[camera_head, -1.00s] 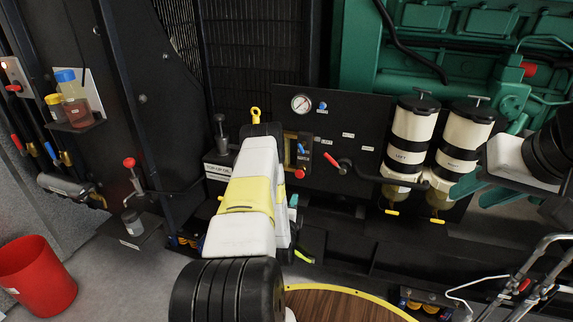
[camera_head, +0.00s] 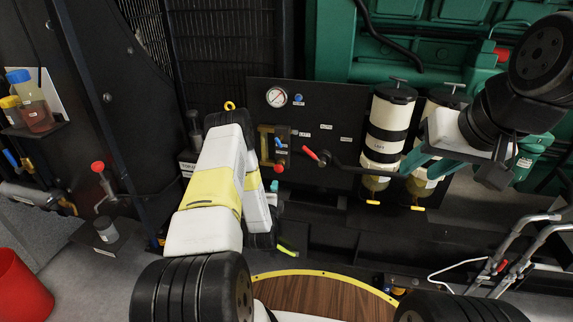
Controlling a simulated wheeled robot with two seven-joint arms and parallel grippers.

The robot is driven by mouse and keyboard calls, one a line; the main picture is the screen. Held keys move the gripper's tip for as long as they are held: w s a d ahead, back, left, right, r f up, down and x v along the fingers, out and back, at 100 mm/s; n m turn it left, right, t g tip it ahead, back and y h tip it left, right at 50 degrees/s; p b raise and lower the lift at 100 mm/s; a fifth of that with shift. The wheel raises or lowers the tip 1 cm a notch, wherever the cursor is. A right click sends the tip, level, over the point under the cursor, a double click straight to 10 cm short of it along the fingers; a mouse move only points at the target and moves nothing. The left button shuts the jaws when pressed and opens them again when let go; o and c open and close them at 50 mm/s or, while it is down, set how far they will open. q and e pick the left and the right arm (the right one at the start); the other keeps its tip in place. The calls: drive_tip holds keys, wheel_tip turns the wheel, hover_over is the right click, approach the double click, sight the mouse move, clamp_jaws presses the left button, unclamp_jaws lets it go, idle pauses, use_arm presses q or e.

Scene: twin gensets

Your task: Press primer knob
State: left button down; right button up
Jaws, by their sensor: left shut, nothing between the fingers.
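Several knobs show, and I cannot tell which is the primer knob. A black plunger knob (camera_head: 195,120) stands left of the dark panel (camera_head: 340,115). A blue button (camera_head: 298,99) sits beside the round gauge (camera_head: 277,97).
A red-handled lever (camera_head: 311,153) sticks out of the panel. A red-knobbed lever (camera_head: 98,168) stands at left above a small cup (camera_head: 105,229). A red bin (camera_head: 22,285) is at lower left. Metal tube handles (camera_head: 520,245) rise at right. The green engine (camera_head: 430,40) is behind.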

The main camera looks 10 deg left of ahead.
sight(279, 169)
use_arm(q)
drive_tip(key=w, duration=0.8)
drive_tip(key=shift+a, duration=0.35)
drive_tip(key=shift+w, duration=0.2)
drive_tip(key=shift+w+d, duration=0.1)
drive_tip(key=shift+w, duration=1.15)
drive_tip(key=shift+w+r, duration=0.1)
drive_tip(key=shift+r, duration=0.05)
